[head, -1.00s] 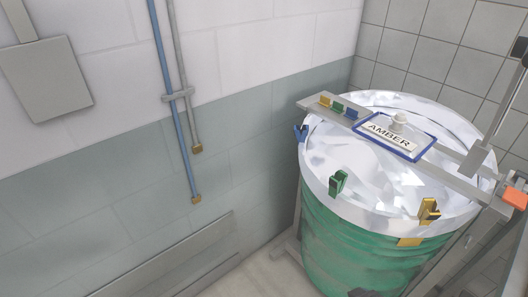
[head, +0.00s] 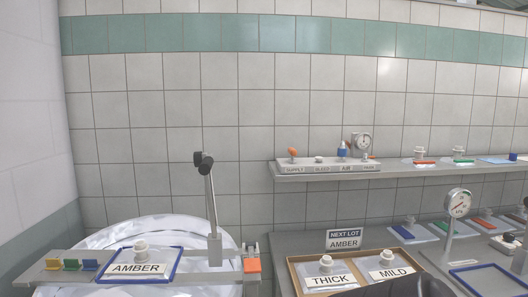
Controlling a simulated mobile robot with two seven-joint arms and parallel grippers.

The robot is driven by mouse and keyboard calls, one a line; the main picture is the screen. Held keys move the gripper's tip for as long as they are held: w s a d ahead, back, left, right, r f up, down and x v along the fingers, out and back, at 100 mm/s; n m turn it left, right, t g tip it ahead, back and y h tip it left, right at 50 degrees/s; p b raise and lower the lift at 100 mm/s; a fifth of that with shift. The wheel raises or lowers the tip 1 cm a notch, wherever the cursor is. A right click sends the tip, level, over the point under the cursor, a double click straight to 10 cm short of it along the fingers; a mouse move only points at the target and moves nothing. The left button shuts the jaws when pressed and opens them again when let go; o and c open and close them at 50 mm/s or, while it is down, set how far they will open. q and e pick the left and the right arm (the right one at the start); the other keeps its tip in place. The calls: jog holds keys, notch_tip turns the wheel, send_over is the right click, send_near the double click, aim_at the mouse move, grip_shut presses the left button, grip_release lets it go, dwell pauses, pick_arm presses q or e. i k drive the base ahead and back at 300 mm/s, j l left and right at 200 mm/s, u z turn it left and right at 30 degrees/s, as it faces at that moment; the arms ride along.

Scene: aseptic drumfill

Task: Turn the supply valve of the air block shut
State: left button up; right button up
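The air block (head: 322,168) sits on a wall shelf right of centre in the head view. Its front carries small labels that read SUPPLY, BLEED and AIR, with a fourth too small to read surely. The supply valve (head: 292,153) has an orange top and stands above the SUPPLY label at the block's left end. Its handle position is too small to tell. A small pale knob, a blue fitting (head: 342,149) and a round gauge (head: 362,142) stand further right on the block.
Below left stands a foil-covered drum (head: 185,231) with a crossbar, an AMBER tray (head: 138,267) and an upright black-topped lever (head: 208,190). Below the shelf, a counter holds a box with THICK and MILD labels (head: 330,280), a NEXT LOT AMBER sign (head: 344,239) and another gauge (head: 457,203).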

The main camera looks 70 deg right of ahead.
aim_at(292, 151)
jog(key=z, duration=2.4)
jog(key=k+j+u, duration=0.25)
jog(key=i+l, duration=0.05)
